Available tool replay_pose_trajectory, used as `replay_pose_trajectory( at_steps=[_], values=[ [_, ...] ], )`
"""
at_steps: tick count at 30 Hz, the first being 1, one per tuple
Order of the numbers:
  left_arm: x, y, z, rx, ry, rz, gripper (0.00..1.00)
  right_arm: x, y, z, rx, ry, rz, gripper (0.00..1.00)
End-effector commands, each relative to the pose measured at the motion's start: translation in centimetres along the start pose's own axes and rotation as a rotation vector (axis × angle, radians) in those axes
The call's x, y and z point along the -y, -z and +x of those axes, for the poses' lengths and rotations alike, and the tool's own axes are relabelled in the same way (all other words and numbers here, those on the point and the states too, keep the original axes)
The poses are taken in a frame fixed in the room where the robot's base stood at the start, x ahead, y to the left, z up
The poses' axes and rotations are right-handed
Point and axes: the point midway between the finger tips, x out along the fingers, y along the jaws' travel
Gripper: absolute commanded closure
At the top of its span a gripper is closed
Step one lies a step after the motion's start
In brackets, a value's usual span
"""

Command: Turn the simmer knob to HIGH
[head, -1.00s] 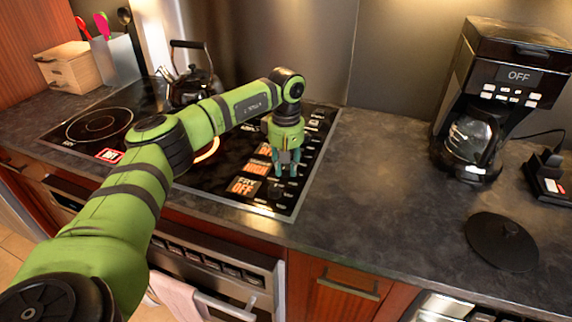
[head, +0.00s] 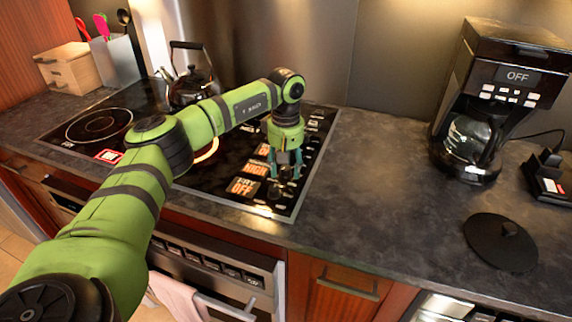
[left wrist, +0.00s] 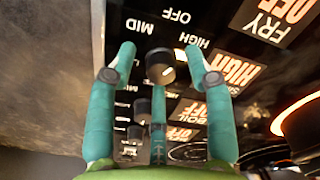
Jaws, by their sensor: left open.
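The simmer knob (left wrist: 160,67) is a round black knob with a light mark, on the stove's right-hand control strip. The orange simmer display (left wrist: 236,71) beside it reads HIGH; it also shows in the head view (head: 257,168). My left gripper (head: 285,174) points down over the control strip, with teal fingers. My right gripper is not in view.
Further knobs (left wrist: 143,107) stand in line with the simmer knob. The fry display (head: 242,188) reads OFF. A burner (head: 207,150) glows orange, and a black kettle (head: 193,85) stands at the back. A coffee maker (head: 490,100) and black lid (head: 501,242) are on the right counter.

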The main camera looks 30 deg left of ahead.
Motion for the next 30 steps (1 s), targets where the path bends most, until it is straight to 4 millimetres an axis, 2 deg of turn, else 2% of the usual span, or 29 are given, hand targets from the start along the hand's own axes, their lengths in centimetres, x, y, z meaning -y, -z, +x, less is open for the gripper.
replay_pose_trajectory(
  at_steps=[5, 15, 19, 24, 30],
  values=[
    [-0.1, 0.0, -1.5, -0.001, -0.002, -0.001, 0.48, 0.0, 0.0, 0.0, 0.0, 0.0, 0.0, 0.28],
    [-0.1, 0.0, -8.5, -0.002, -0.004, 0.0, 0.48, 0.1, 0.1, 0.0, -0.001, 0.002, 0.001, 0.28],
    [-0.1, 0.0, -10.6, -0.002, -0.003, 0.0, 0.48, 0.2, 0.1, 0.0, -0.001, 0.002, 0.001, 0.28],
    [-0.1, -0.1, -11.9, -0.001, -0.001, 0.001, 0.48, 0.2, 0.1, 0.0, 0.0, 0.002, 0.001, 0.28],
    [0.0, -0.1, -12.1, 0.0, -0.001, 0.001, 0.48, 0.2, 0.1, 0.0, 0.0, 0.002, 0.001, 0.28]
  ],
)
